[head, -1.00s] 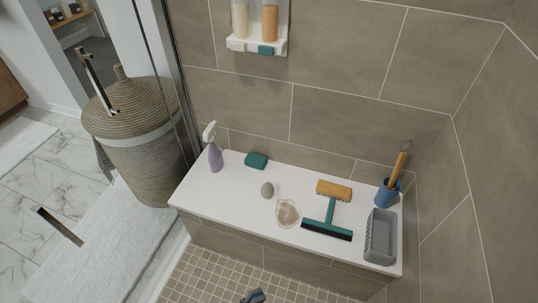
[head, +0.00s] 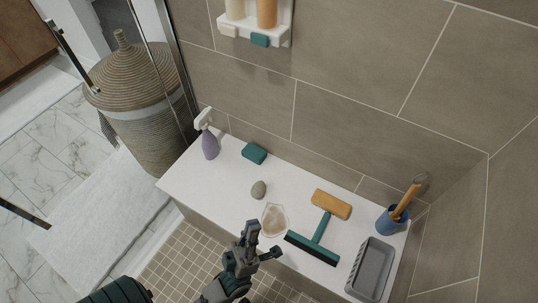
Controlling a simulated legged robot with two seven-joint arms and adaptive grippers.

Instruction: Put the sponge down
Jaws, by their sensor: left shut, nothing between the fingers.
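My left gripper (head: 258,239) is at the bottom centre, in front of the white bench (head: 232,186), just below the shell-like dish (head: 274,220) in the picture. It is shut and holds nothing. I see no sponge in it. A teal block (head: 254,153), which may be a sponge, lies on the bench near the back wall. A tan-orange block (head: 331,204), sponge or brush, lies right of centre beside the teal squeegee (head: 318,240). Another teal block (head: 260,40) sits on the wall shelf. My right gripper is out of view.
A purple spray bottle (head: 210,144) stands at the bench's left end, a grey stone (head: 258,190) near the middle. At the right are a blue cup (head: 389,221) with a wooden-handled brush and a grey tray (head: 371,269). A wicker basket (head: 140,110) stands left.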

